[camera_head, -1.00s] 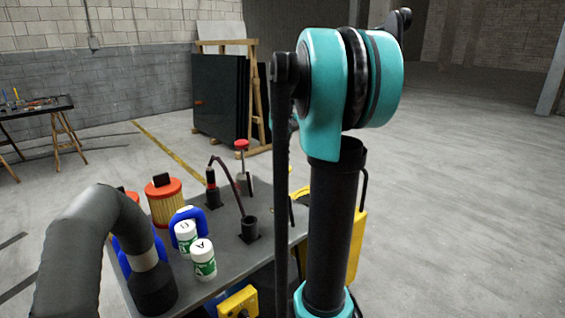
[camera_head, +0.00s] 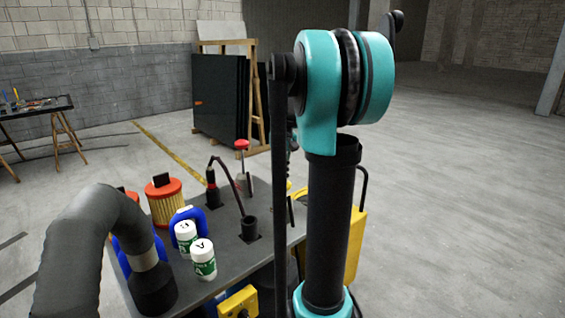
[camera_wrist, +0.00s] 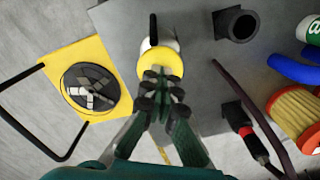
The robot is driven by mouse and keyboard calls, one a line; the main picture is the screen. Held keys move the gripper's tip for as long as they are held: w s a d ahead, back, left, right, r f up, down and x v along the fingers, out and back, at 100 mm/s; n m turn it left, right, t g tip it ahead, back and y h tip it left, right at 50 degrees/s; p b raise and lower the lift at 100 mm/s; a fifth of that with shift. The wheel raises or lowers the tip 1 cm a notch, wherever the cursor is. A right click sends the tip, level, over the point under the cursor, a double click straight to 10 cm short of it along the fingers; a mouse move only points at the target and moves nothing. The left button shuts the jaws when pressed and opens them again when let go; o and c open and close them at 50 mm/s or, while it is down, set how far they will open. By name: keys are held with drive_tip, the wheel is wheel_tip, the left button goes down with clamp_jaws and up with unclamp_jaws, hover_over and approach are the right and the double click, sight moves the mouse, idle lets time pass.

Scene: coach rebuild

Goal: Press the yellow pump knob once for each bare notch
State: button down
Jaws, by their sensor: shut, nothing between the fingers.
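The yellow pump knob (camera_wrist: 174,60) is at the upper middle of the wrist view, round and seen from above. It sits on a pale fitting over the grey bench top. My gripper (camera_wrist: 161,80) is shut and empty, its dark fingertips over the near part of the knob. I cannot tell whether they touch it. I cannot make out any notches in either view.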

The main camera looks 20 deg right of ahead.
drive_tip(key=shift+f, duration=0.9)
wheel_tip(320, 180, up, 12)
idle(0.7)
idle(0.8)
drive_tip(key=shift+r, duration=2.9)
drive_tip(key=shift+s, duration=0.1)
